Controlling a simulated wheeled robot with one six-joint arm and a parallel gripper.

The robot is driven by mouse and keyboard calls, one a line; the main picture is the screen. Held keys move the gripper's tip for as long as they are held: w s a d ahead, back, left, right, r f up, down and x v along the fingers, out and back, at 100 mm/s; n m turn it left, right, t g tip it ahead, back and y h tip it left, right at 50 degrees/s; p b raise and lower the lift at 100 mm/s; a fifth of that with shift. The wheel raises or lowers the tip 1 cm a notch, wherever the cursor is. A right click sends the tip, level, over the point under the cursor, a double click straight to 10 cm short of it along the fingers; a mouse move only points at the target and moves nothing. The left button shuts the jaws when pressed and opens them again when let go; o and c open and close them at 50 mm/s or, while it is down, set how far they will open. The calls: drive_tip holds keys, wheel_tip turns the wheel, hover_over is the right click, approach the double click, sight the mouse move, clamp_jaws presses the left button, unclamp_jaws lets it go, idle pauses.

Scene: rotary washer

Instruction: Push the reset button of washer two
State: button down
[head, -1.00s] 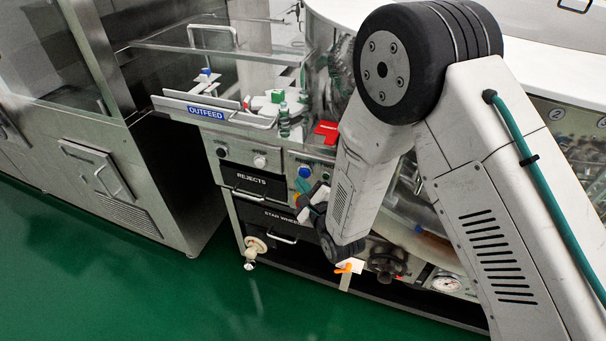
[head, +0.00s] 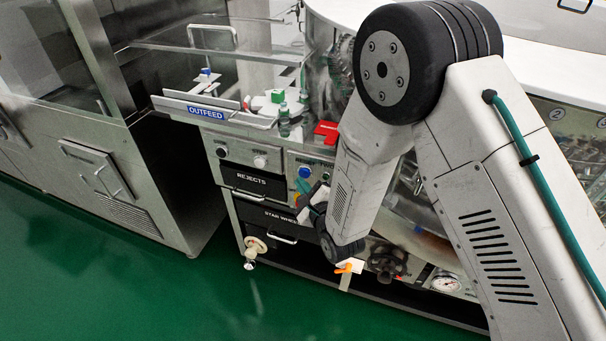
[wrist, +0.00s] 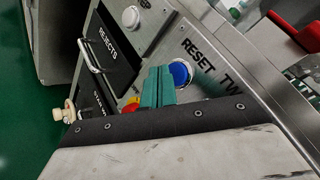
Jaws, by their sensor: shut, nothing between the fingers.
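The round blue reset button (wrist: 181,73) sits on a steel panel beside lettering that reads "RESET TW", its end cut off by the view. In the head view the blue button (head: 304,172) shows on the machine front, above my gripper. My gripper (wrist: 160,72), with teal fingers, is shut and empty. Its fingertips are just left of the button in the wrist view and partly overlap its edge; I cannot tell whether they touch it. In the head view the gripper (head: 303,185) is partly hidden by my arm.
A red and yellow control (wrist: 131,104) lies behind the fingers. A white button (wrist: 131,17) and the REJECTS drawer (wrist: 108,50) with its handle are to the left. A red object (head: 326,130) lies above the panel. Green floor (head: 150,290) is clear in front.

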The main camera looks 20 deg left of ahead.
idle(0.8)
drive_tip(key=shift+w, duration=0.4)
drive_tip(key=shift+w+d, duration=0.1)
drive_tip(key=shift+w, duration=0.35)
idle(0.5)
drive_tip(key=shift+s, duration=0.85)
drive_tip(key=s, duration=0.5)
drive_tip(key=shift+a, duration=0.25)
idle(0.7)
